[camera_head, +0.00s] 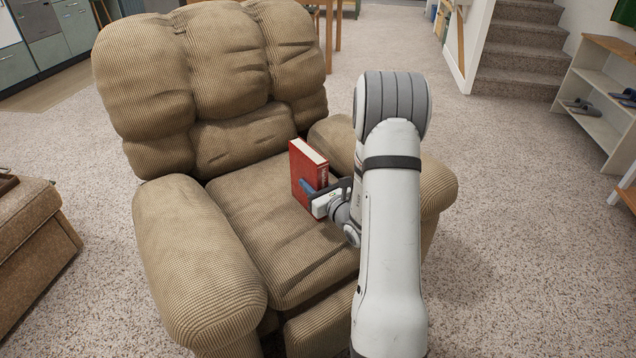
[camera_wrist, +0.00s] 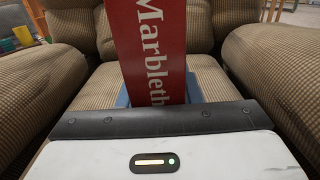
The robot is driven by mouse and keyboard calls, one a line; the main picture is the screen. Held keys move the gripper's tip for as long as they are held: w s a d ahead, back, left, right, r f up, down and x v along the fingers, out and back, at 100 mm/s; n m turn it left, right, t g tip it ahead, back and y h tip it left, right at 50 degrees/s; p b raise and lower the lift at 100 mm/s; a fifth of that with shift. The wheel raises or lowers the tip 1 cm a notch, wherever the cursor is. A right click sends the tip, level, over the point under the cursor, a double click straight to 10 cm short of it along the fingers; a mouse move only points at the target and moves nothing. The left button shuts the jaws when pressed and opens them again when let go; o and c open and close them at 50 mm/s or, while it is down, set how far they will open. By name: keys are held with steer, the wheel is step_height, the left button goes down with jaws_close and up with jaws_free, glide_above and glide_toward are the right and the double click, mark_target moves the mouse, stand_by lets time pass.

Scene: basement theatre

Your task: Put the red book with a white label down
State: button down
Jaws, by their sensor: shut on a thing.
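The red book (camera_head: 309,172) with white lettering stands upright at the seat of the tan corduroy armchair (camera_head: 262,205), near its right armrest. In the wrist view the book (camera_wrist: 150,45) rises in front of my gripper, its lettering running sideways. My gripper (camera_head: 322,196) is shut on the lower part of the book; blue finger pads show at both sides of it in the wrist view (camera_wrist: 158,95). The book's bottom edge is hidden, so I cannot tell whether it touches the seat cushion. A white label is not clearly visible.
The armchair's backrest (camera_head: 215,70) and armrests (camera_head: 195,255) surround the seat. The seat's left and front parts are bare. A brown ottoman (camera_head: 30,235) stands at the left, a shelf with shoes (camera_head: 600,90) at the right. Carpet around the chair is open.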

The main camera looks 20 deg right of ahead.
steer(key=c, duration=1)
jaws_free()
steer(key=shift+c, duration=0.2)
